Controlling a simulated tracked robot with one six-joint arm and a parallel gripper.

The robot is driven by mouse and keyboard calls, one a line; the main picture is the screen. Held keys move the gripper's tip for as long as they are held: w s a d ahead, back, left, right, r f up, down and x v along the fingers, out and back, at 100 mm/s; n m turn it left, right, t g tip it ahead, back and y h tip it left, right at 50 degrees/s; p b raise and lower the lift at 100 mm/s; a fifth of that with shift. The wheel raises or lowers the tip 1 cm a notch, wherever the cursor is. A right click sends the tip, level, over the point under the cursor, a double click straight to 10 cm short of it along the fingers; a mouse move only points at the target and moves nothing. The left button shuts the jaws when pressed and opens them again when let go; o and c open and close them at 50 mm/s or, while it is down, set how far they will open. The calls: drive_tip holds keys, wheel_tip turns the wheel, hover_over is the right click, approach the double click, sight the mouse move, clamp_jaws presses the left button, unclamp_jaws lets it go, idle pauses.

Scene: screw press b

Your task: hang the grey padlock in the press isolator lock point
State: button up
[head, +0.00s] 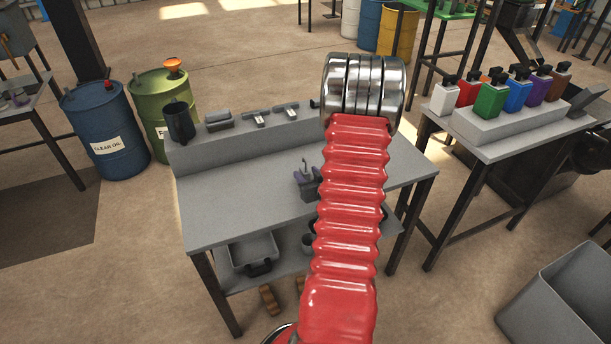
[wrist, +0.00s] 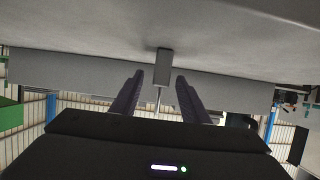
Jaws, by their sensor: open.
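A small grey block with a thin pale upright, which looks like the grey padlock (wrist: 163,68) seen edge-on, shows in the wrist view against the bench's raised ledge. That view is upside down. My gripper (wrist: 158,83) is open, its two dark fingers on either side of the padlock's line, with a gap to each. I cannot tell the depth between fingertips and padlock. In the head view dark purplish finger parts and a grey body show at the bench middle, beside my red arm, which hides much there. I cannot make out the press isolator lock point.
The grey bench (head: 235,205) has a back ledge with a dark mug (head: 179,122) and small metal parts. Blue (head: 106,130) and green (head: 160,100) drums stand left; a grey bin (head: 565,300) stands lower right.

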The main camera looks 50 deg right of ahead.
drive_tip(key=shift+x, duration=1.25)
drive_tip(key=shift+c, duration=0.5)
clamp_jaws()
